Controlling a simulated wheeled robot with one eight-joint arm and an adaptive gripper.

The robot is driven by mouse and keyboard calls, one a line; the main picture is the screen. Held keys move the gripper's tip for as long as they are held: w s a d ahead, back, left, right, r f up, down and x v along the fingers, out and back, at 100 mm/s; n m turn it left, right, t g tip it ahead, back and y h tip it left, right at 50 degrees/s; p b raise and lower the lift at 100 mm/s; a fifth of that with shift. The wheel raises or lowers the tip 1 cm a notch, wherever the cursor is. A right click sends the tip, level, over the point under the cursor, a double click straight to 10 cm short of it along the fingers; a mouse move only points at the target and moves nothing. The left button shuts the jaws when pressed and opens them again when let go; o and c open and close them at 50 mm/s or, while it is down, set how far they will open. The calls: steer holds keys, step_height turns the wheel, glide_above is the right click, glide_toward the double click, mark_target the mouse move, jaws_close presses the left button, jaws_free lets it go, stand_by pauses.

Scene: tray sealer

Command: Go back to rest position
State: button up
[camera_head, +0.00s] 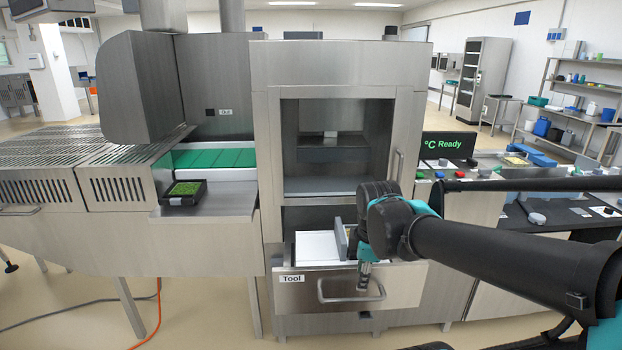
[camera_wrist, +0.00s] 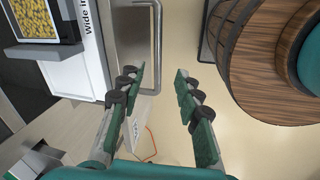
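My gripper (camera_wrist: 161,76) is open in the wrist view, with its two green-padded fingers apart and nothing held between them. In the head view my gripper (camera_head: 367,274) points down in front of the open drawer (camera_head: 400,285) labelled "Tool", close to its bar handle (camera_head: 350,298). In the wrist view the handle (camera_wrist: 157,40) runs down the picture and its lower end shows between the fingers. I cannot tell whether they touch it. My arm reaches in from the right in the head view and hides part of the drawer.
The steel sealer (camera_head: 340,62) stands above the drawer. A black tray of green food (camera_head: 184,192) sits on the left ledge. The wrist view shows a wooden barrel-like object (camera_wrist: 262,60) at right.

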mark_target(371, 299)
steer(key=d+f+m, duration=0.1)
steer(key=f+m, duration=0.1)
steer(key=m, duration=0.2)
steer(key=f+m+t, duration=0.1)
steer(key=f+m, duration=0.2)
steer(key=m, duration=0.2)
steer(key=s+d+f+m, duration=0.1)
steer(key=f+m, duration=0.2)
steer(key=m, duration=0.1)
steer(key=shift+d+m+t, duration=0.3)
steer(key=shift+d, duration=0.05)
steer(key=shift+s+d+f+m, duration=0.2)
steer(key=shift+f+m, duration=0.25)
steer(key=shift+m, duration=0.55)
stand_by(0.3)
